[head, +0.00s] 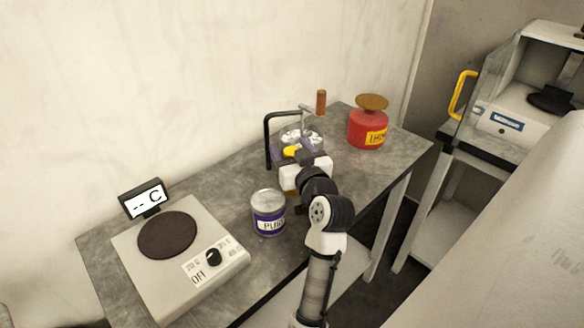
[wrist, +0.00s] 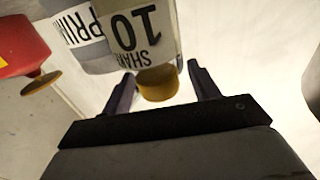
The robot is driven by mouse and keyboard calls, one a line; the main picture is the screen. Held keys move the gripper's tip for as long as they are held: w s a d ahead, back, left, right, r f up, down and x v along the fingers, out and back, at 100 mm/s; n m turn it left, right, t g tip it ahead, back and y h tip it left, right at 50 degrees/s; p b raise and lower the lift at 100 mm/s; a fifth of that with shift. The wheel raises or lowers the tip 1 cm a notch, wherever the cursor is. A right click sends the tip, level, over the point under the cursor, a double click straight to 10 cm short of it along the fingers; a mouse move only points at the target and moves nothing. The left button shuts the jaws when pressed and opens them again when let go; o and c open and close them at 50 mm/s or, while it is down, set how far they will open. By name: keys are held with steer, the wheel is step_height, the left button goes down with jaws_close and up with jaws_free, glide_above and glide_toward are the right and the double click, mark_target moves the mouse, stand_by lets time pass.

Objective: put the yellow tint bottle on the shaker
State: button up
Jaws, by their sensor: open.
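A bottle with a yellow cap (wrist: 157,84) and a label reading "10" and what looks like "SHAKE" (wrist: 138,38) shows in the wrist view. In the head view only a small yellow part (head: 291,151) shows beside my gripper. My gripper (wrist: 160,72) is open, with one finger on each side of the yellow cap; I cannot tell whether they touch it. In the head view my gripper (head: 302,160) hides most of the bottle. I cannot tell for sure which machine is the shaker; a machine with a dark round pad (head: 551,99) stands at the right.
A black-framed device (head: 268,140) with a brown handle stands behind my gripper. A red can (head: 366,128) is to its right. A purple-labelled tin (head: 268,214) and a hot plate (head: 135,268) are at left. The machine has a glass shield and yellow handle (head: 462,94).

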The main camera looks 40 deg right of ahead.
steer(key=shift+w+d, duration=0.15)
steer(key=shift+w, duration=0.4)
jaws_close()
steer(key=shift+r, duration=0.1)
